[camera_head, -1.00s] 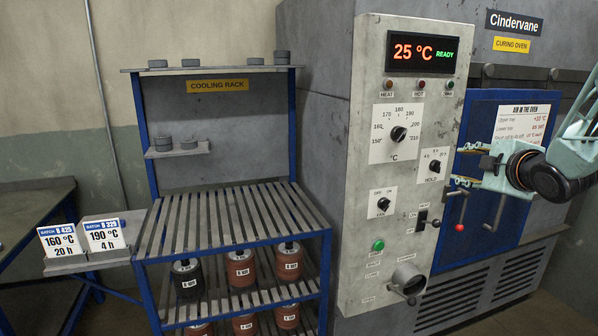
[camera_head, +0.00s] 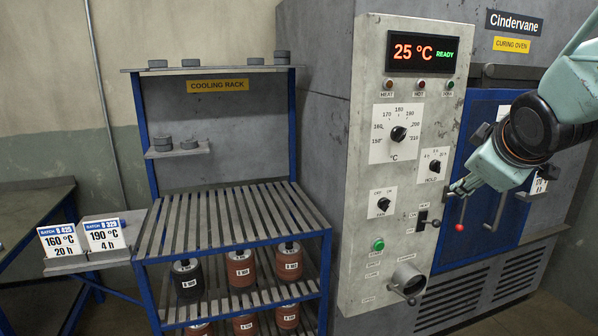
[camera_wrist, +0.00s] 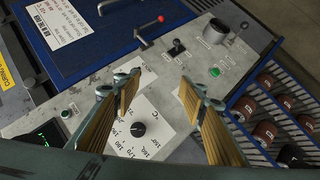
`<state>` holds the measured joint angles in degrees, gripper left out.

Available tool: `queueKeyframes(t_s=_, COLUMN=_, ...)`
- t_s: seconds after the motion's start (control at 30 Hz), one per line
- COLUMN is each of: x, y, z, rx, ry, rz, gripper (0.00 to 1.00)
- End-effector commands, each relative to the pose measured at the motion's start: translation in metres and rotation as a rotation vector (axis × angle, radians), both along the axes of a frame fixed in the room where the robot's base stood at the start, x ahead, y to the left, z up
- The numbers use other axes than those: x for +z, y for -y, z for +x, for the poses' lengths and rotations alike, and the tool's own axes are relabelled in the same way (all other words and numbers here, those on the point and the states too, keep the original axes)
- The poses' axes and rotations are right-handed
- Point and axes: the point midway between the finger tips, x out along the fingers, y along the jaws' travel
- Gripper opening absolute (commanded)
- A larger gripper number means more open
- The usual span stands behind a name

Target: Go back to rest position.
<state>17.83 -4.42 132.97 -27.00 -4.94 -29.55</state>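My gripper (camera_head: 460,188) is in front of the oven door's left side, beside the control panel (camera_head: 362,230), in the head view. My wrist is tilted, with the fingers pointing down and left. In the wrist view my gripper (camera_wrist: 158,98) has its two tan-padded fingers spread wide apart with nothing between them. Beyond the gap I see the control panel with its temperature dial (camera_wrist: 138,129). The fingers appear apart from the panel, though the exact distance cannot be told.
The blue oven door (camera_head: 480,225) is shut, with a red-knobbed lever (camera_head: 460,227) at its left. A slatted cooling rack (camera_head: 235,220) with labelled rolls stands left. Batch cards (camera_head: 60,241) stand on a side shelf. The floor area before the panel is clear.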

Motion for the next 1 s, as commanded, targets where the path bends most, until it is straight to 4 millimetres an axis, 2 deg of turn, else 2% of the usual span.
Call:
queueKeyframes(t_s=0.57, x=-0.013, y=-0.067, z=-0.134, rx=-0.220, ry=-0.146, rz=0.258, gripper=0.38)
queueKeyframes(t_s=1.0, x=-0.037, y=-0.124, z=-0.250, rx=-0.370, ry=-0.286, rz=0.456, gripper=0.38)
